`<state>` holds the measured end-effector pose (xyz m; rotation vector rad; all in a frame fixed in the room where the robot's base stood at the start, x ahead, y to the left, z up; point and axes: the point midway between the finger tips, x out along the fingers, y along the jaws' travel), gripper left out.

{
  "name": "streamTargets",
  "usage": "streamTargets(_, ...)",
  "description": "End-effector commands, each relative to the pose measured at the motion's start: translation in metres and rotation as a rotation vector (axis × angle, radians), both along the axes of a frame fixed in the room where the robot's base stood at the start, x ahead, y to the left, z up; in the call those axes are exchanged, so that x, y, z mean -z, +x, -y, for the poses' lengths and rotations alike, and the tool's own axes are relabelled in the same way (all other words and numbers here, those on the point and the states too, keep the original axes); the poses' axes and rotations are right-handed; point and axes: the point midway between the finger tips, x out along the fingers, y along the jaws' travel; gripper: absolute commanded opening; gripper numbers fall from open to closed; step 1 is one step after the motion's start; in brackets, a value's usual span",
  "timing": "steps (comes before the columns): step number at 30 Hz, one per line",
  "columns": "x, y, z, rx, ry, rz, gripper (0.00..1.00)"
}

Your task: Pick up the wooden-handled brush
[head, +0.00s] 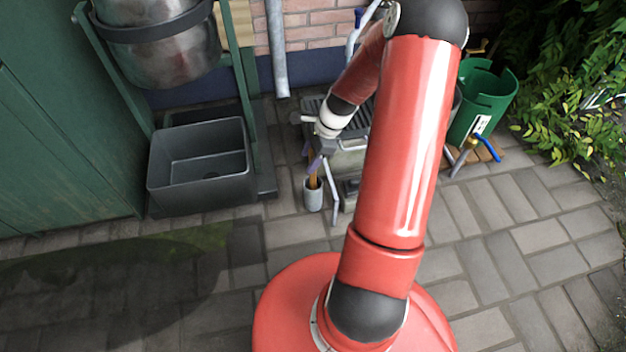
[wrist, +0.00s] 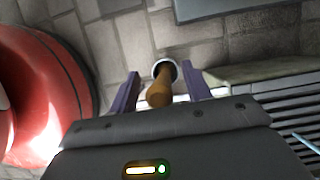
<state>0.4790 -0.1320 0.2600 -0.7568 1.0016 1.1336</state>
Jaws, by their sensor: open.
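The wooden-handled brush (wrist: 158,93) shows in the wrist view as a tan handle between my two purple fingers. In the head view its handle (head: 313,179) stands up out of a small grey cup (head: 313,197) on the paving. The brush's lower end is hidden inside the cup. My gripper (wrist: 160,72) is open, with one finger on each side of the handle; I cannot tell whether either touches it. In the head view my gripper (head: 311,160) is just above the cup, pointing down.
A grey slatted stand (head: 347,158) is right beside the cup. A grey basin (head: 202,165) stands to the left under a metal churn (head: 170,55) in a green frame. A green bucket (head: 484,100) is at the back right. The front paving is clear.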

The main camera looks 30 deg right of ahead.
Motion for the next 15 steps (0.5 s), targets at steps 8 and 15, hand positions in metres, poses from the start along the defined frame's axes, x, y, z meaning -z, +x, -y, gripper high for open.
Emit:
streamTargets(8, -0.0003, 0.0000, 0.0000, -0.001, 0.000, 0.000, 0.18)
streamTargets(15, -0.0004, 0.0000, 0.0001, -0.001, 0.000, 0.000, 0.00)
